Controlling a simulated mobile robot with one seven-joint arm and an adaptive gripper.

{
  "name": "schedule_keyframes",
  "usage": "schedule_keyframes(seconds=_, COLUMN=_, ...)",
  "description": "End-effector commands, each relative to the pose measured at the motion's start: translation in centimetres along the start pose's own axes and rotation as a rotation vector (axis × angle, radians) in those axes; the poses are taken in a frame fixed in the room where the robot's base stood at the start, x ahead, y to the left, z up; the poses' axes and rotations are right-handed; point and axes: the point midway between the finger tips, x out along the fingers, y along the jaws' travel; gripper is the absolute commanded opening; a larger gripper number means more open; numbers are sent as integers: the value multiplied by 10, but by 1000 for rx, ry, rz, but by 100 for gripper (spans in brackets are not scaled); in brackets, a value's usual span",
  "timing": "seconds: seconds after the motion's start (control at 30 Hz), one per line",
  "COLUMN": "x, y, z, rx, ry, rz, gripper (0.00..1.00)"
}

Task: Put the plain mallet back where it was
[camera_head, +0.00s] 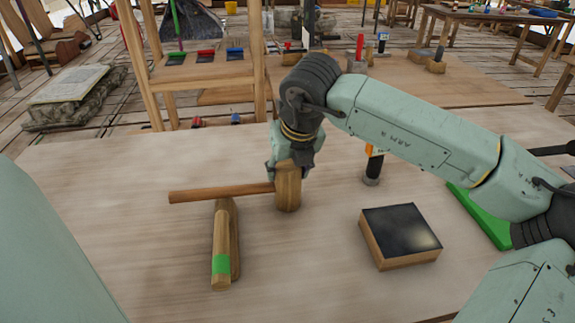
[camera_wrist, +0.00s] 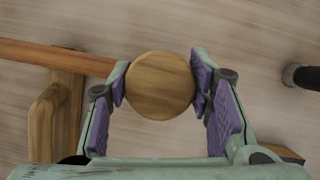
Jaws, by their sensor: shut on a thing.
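The plain mallet has a barrel-shaped wooden head (camera_head: 288,190) and a brown handle (camera_head: 220,193) that points left, with no coloured band in sight. My gripper (camera_wrist: 160,85) is shut on the head from both sides, with a purple pad against each side in the wrist view. The head is upright; I cannot tell whether its bottom touches the table. A green-banded wooden mallet or similar piece (camera_head: 221,245) lies below and left of the head. The plain mallet's handle passes over its far end; contact is unclear. It also shows in the wrist view (camera_wrist: 42,125).
A wooden block with a black top (camera_head: 400,230) sits to the right on the pale table (camera_head: 120,200). A dark upright tool with an orange band (camera_head: 372,172) stands behind it. A green item (camera_head: 478,212) lies under my arm. The table's left side is clear.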

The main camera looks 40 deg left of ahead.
Motion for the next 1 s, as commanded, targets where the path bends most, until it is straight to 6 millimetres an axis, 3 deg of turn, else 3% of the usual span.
schedule_keyframes(seconds=0.17, x=3, y=0, z=-1, rx=0, ry=-2, rz=0, gripper=0)
schedule_keyframes(seconds=0.2, x=4, y=0, z=-2, rx=0, ry=0, rz=0, gripper=47)
schedule_keyframes(seconds=0.5, x=2, y=0, z=-1, rx=0, ry=0, rz=0, gripper=67)
schedule_keyframes(seconds=0.83, x=0, y=0, z=0, rx=0, ry=0, rz=1, gripper=67)
schedule_keyframes(seconds=1.0, x=-15, y=0, z=0, rx=0, ry=-4, rz=-2, gripper=67)
